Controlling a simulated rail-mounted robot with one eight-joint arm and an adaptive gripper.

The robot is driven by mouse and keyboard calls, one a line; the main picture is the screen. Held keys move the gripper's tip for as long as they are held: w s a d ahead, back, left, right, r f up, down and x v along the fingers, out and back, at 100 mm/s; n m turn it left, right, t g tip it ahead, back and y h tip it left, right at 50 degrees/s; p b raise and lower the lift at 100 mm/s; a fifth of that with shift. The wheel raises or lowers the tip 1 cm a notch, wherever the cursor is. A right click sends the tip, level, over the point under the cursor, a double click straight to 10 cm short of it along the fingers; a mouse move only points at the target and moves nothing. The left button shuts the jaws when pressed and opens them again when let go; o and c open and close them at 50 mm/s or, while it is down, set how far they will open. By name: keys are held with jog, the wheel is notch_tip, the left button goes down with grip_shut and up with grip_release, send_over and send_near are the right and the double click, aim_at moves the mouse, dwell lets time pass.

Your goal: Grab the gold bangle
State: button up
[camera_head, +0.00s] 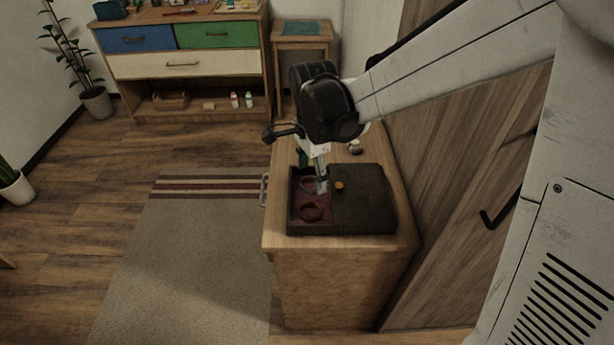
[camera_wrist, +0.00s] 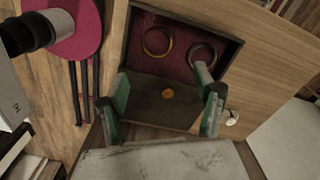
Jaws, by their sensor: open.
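The gold bangle (camera_wrist: 157,41) lies on the dark red lining of an open compartment in a dark box (camera_wrist: 150,105). In the head view, the bangle (camera_head: 311,212) is the nearer of two rings in the box (camera_head: 365,212). The other bangle (camera_wrist: 194,50) looks dark and lies beside it; one finger partly covers it in the wrist view. My gripper (camera_wrist: 163,82) is open and empty, its fingers spread wide above the box. In the head view, my gripper (camera_head: 313,172) is over the far part of the compartment, beyond the gold bangle.
The box stands on a wooden cabinet (camera_head: 290,240). A round orange-gold knob (camera_head: 339,185) is on its dark flat section. A small pale object (camera_head: 355,147) lies behind the box. A wooden wall or door (camera_head: 460,190) rises close on the right; open floor lies left.

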send_over(310, 215)
jog(key=f, duration=0.5)
jog(key=f+b, duration=0.1)
jog(key=f, duration=0.1)
jog(key=shift+w+d+f, duration=0.15)
jog(key=shift+w+f, duration=0.1)
jog(key=shift+w, duration=0.15)
jog(key=shift+s+f+b, duration=0.15)
jog(key=shift+f+b, duration=0.05)
jog(key=shift+f, duration=1.15)
jog(key=shift+s+f+b, duration=0.15)
jog(key=shift+f, duration=1.2)
jog(key=shift+c, duration=0.5)
jog(key=c, duration=1)
jog(key=shift+r, duration=0.1)
jog(key=shift+c, duration=0.2)
